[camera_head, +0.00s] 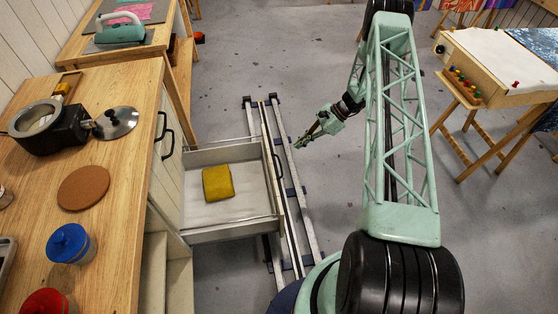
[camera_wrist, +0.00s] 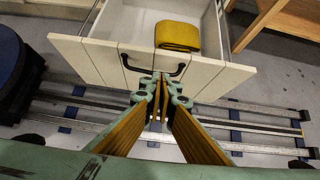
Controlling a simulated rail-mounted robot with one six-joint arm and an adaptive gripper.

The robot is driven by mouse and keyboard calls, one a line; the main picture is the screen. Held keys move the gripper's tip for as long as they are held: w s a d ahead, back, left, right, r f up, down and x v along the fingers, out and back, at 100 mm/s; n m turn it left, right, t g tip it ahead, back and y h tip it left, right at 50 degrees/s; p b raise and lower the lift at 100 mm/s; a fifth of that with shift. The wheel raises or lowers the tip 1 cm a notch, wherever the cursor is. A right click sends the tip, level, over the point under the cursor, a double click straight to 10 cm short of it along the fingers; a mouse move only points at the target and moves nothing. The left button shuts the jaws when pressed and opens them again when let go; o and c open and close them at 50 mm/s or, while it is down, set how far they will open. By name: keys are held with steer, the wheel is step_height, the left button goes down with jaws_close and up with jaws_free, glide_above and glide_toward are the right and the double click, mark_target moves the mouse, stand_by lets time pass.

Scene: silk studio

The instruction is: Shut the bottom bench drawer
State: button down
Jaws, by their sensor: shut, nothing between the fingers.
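The bottom bench drawer (camera_head: 232,228) is pulled well out from the bench in the head view. A mustard-yellow folded cloth or pad (camera_head: 217,182) lies inside it. The drawer's cream front panel (camera_wrist: 105,62) faces me in the wrist view, with a dark handle (camera_wrist: 135,66) at its middle. My gripper (camera_head: 298,144) is shut and empty, to the right of the drawer in the head view. In the wrist view my gripper (camera_wrist: 160,84) points at the front panel close to the handle. I cannot tell whether the fingertips touch it.
The wooden bench top (camera_head: 118,200) holds a melting pot (camera_head: 48,128), a glass lid (camera_head: 116,122), a cork mat (camera_head: 83,187) and a blue-lidded jar (camera_head: 70,243). Floor rails (camera_head: 300,225) run beside the drawer. Open floor lies beyond, with a wooden frame stand (camera_head: 500,70) at right.

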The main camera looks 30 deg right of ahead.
steer(key=shift+s+d+f, duration=0.1)
steer(key=shift+s+f, duration=0.1)
steer(key=shift+f, duration=0.25)
steer(key=shift+s+d+f, duration=0.1)
steer(key=shift+s+f, duration=0.1)
steer(key=shift+f, duration=0.2)
steer(key=shift+a, duration=0.1)
steer(key=a+r+b+x, duration=0.1)
steer(key=a+r+x, duration=0.1)
steer(key=x, duration=1)
steer(key=shift+w+a+f+b, duration=0.2)
steer(key=shift+w+a+b, duration=0.1)
steer(key=shift+w, duration=0.15)
